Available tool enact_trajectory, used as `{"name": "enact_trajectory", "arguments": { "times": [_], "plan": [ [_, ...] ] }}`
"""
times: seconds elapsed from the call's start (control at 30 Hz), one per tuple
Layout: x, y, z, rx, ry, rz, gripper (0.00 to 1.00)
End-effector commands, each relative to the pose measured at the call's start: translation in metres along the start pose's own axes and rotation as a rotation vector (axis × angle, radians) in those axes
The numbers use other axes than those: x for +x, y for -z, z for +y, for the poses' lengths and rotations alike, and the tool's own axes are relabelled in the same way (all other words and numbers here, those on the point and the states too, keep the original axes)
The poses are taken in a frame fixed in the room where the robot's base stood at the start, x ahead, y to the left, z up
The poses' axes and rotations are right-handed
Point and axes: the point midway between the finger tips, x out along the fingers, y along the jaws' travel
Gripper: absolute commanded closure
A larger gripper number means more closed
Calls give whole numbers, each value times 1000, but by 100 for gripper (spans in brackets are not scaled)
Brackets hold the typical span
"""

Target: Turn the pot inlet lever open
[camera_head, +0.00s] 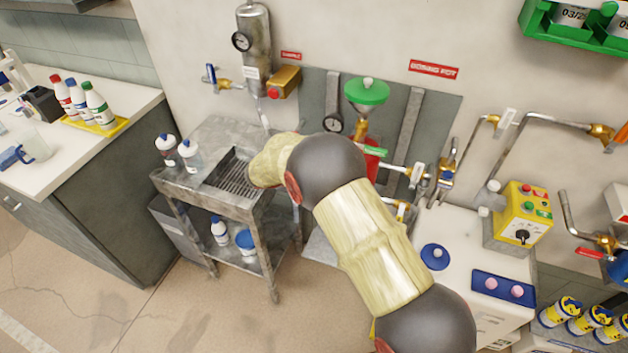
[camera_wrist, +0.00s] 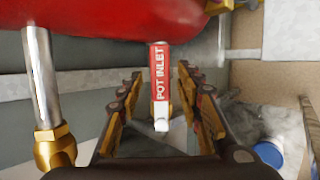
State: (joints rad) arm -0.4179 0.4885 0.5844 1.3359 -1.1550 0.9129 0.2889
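The pot inlet lever (camera_wrist: 160,88) hangs down in the wrist view, with a red "POT INLET" label and a white tip. My gripper (camera_wrist: 159,76) is open, with one finger on each side of the lever. Gaps show between the lever and both fingers. The red dosing pot (camera_wrist: 130,15) is just above the lever. In the head view my arm covers most of the pot (camera_head: 372,158), and my gripper and the lever cannot be made out behind it.
A green funnel (camera_head: 367,91) tops the pot. Pipes with white-handled valves (camera_head: 418,171) stand to its right. A metal cart (camera_head: 222,205) with bottles is at left, and a white machine (camera_head: 455,285) at right. A pipe with a brass fitting (camera_wrist: 55,147) is left of my fingers.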

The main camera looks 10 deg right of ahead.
Motion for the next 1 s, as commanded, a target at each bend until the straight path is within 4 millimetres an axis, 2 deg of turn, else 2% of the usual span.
{"name": "enact_trajectory", "arguments": {
  "times": [0.17,0.27,0.7,0.83,1.0],
  "plan": [
    [-3,0,0,1,0,0,64],
    [-13,0,0,1,-1,1,64],
    [-96,1,0,0,0,2,64],
    [-112,1,0,-1,-1,2,64],
    [-120,0,0,0,0,-1,64]
  ]
}}
